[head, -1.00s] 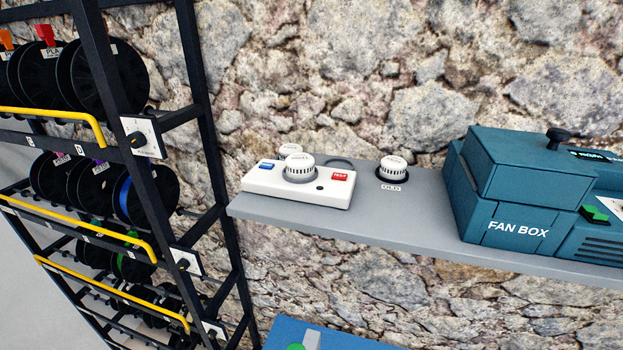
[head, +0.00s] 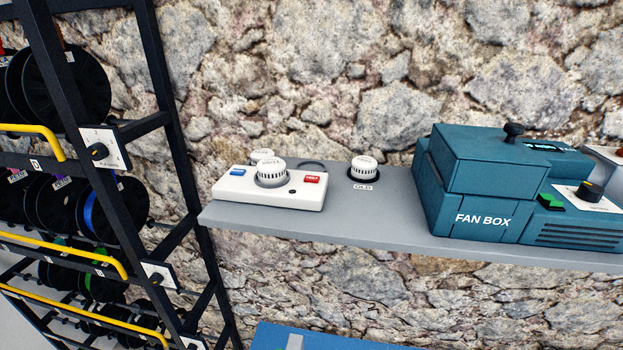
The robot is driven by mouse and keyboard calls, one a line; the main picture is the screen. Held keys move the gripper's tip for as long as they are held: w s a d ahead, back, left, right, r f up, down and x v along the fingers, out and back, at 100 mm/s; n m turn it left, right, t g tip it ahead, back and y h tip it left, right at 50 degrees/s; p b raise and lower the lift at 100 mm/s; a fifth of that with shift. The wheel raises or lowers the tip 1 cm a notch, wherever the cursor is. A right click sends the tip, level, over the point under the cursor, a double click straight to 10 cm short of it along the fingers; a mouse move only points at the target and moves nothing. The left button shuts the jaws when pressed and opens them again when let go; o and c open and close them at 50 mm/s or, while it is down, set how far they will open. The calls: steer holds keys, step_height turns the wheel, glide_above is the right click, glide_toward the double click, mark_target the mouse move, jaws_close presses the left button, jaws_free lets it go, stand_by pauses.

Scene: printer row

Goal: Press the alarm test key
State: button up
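The alarm unit (head: 269,190) is a white box on the left part of a grey shelf, with a round white ribbed head (head: 271,171) on top. A red key (head: 312,180) with white lettering, which appears to read TEST, sits at its right end. A blue key (head: 237,172) sits at its left end. A small dark dot is on the box near the red key. My gripper is not in view, and nothing covers the red key.
The grey shelf (head: 390,243) runs along a stone wall. A second white head (head: 364,168) stands in a spot labelled OLD. A teal FAN BOX (head: 483,222) fills the right. A black spool rack (head: 178,130) stands at left. A blue surface (head: 335,338) shows below.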

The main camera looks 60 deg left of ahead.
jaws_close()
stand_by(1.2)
